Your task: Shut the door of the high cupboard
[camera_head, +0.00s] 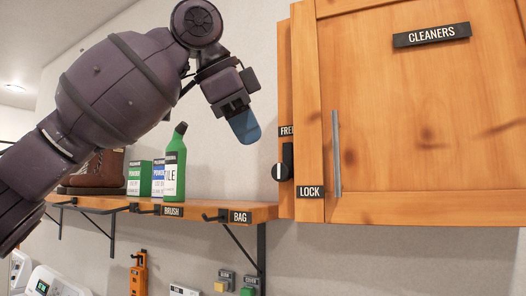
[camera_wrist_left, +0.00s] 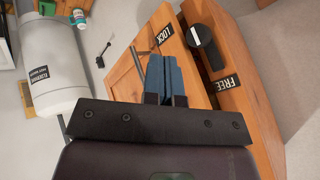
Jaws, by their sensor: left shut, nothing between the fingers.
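The high cupboard's wooden door (camera_head: 430,120) fills the right of the head view, with a CLEANERS label and an upright metal handle (camera_head: 336,150). A LOCK label (camera_head: 311,191) is low on its left edge. A black knob (camera_head: 283,172) sits just left of that edge, beside a FREE label (camera_head: 287,131) that the edge partly covers. My left gripper (camera_head: 245,126), with blue fingers, is shut and empty, left of the door. In the left wrist view, its fingers (camera_wrist_left: 165,77) overlap the wood near the LOCK label (camera_wrist_left: 172,33).
A wooden shelf (camera_head: 110,202) below my left arm holds a green bottle (camera_head: 175,165), boxes and a brown boot. Hooks and BRUSH and BAG labels line its front edge. An orange tool (camera_head: 139,272) hangs on the wall below.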

